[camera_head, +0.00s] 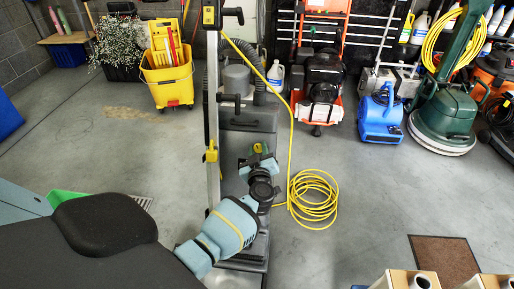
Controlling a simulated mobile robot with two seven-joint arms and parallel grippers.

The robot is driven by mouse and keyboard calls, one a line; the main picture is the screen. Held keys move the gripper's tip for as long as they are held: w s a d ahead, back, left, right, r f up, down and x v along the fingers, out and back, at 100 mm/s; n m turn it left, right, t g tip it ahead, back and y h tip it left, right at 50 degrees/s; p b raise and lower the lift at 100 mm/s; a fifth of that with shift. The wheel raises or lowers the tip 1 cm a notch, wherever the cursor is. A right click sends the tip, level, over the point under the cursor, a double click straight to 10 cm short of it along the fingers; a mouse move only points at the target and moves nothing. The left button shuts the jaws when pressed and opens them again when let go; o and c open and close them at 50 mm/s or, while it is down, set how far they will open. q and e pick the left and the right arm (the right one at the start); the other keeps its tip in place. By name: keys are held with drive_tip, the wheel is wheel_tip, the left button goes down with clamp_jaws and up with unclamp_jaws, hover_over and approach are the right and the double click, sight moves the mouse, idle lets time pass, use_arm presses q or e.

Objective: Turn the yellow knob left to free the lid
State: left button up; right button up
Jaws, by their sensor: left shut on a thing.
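A dark grey floor machine (247,121) stands in the middle of the camera_head view, with a tall pole (213,110) on its left side. My left arm comes up from below, and my left gripper (258,158) is over the machine's body. A small yellow knob (257,148) shows at its fingertips, and the gripper is shut on it. The gripper and wrist hide much of the knob and the lid around it, so its turn angle cannot be told. My right gripper is not in view.
A yellow cable (313,196) lies coiled on the floor right of the machine and runs up to the pole. A yellow mop bucket (168,82), a blue blower (380,118) and a green floor polisher (444,119) stand behind. A brown mat (444,260) lies front right.

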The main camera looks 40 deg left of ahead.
use_arm(q)
drive_tip(key=shift+d+n+g+p, duration=0.15)
drive_tip(key=shift+n+g+p, duration=0.2)
drive_tip(key=shift+n, duration=0.85)
drive_tip(key=n+g, duration=0.1)
drive_tip(key=n, duration=0.1)
drive_tip(key=n+p, duration=0.1)
drive_tip(key=n, duration=0.1)
drive_tip(key=shift+r+g+y, duration=0.1)
drive_tip(key=shift+g+y, duration=0.25)
drive_tip(key=shift+y, duration=0.05)
drive_tip(key=n+g+p, duration=0.1)
drive_tip(key=n, duration=0.3)
drive_tip(key=shift+w, duration=0.1)
drive_tip(key=n+g+p, duration=0.1)
drive_tip(key=n, duration=0.1)
drive_tip(key=shift+n+h, duration=0.3)
drive_tip(key=shift+n, duration=0.1)
drive_tip(key=shift+n+p, duration=0.4)
drive_tip(key=o, duration=0.9)
drive_tip(key=shift+o, duration=0.2)
